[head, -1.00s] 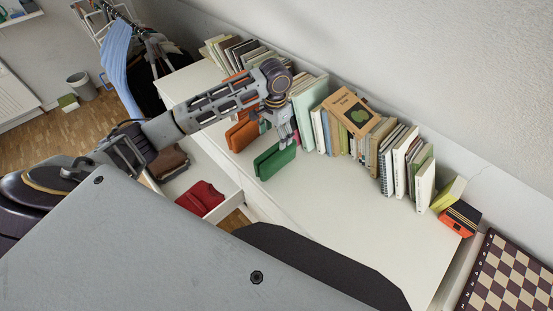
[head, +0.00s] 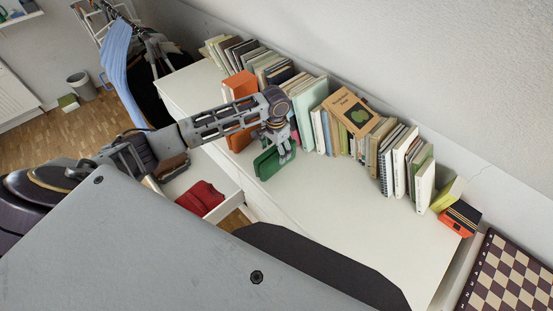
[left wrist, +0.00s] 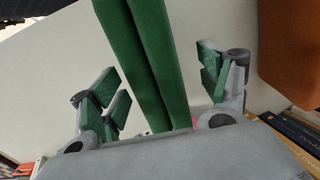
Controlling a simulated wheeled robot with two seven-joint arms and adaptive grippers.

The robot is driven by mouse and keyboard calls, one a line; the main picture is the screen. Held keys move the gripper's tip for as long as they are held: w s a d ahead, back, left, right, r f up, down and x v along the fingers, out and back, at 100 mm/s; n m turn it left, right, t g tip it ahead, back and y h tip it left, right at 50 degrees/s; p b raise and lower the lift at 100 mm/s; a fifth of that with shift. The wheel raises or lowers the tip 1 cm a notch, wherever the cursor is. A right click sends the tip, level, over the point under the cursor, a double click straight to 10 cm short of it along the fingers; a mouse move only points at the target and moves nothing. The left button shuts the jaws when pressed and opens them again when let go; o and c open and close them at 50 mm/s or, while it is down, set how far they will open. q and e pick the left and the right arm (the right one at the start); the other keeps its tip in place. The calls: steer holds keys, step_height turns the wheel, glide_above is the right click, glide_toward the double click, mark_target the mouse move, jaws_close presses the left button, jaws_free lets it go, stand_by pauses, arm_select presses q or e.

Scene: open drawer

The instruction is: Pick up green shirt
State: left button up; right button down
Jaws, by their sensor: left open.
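The green shirt (head: 267,163) is a folded green bundle standing on the white dresser top near its front edge. In the left wrist view the green shirt (left wrist: 152,60) shows as two long folds running between the fingers. My left gripper (head: 282,150) is open at the shirt, with its fingers (left wrist: 165,95) apart on either side of the folds. A gap shows between the fingers and the cloth in the left wrist view. My right gripper is not in view.
An orange item (head: 238,88) stands left of the shirt, close to my left arm. A row of books (head: 350,125) lines the wall behind. An open drawer (head: 226,207) below holds red folded cloth (head: 201,199). The dresser top (head: 340,200) to the right is clear.

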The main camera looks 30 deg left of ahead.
arm_select(q)
steer(key=shift+f, duration=0.25)
steer(key=shift+f, duration=0.15)
steer(key=shift+s+d+f, duration=0.1)
steer(key=shift+d+f, duration=0.05)
steer(key=shift+f, duration=1.1)
steer(key=shift+s+d+f, duration=0.1)
steer(key=shift+f, duration=1.1)
steer(key=c, duration=1.2)
steer(key=shift+r, duration=0.1)
steer(key=shift+r, duration=4.95)
